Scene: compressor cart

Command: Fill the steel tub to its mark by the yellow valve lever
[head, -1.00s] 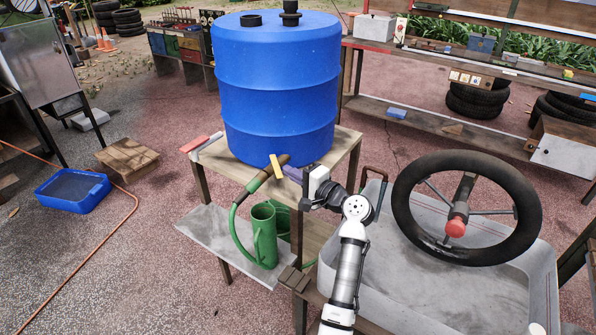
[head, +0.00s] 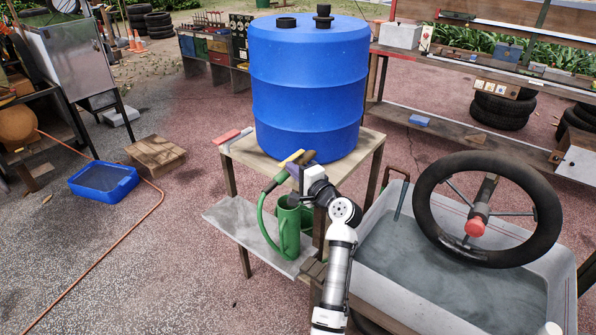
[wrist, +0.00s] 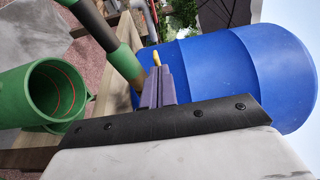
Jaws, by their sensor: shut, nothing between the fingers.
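The yellow valve lever (head: 291,157) sits on the pipe at the foot of the blue drum and lies roughly along the pipe. My gripper (head: 296,168) is shut and empty right beside the lever; whether they touch is unclear. In the wrist view the shut purple fingers (wrist: 158,90) point at the lever's yellow tip (wrist: 156,58). The steel tub (head: 365,285) at the lower right holds grey-blue water (head: 430,270). Thin reddish lines show on its wall, above the water where I can see them.
The blue drum (head: 310,90) stands on a wooden stand (head: 372,145). A green watering can (head: 290,230) is on the lower shelf. A black steering wheel (head: 427,215) overhangs the tub. A blue tray (head: 103,180) and an orange hose lie on the open ground at left.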

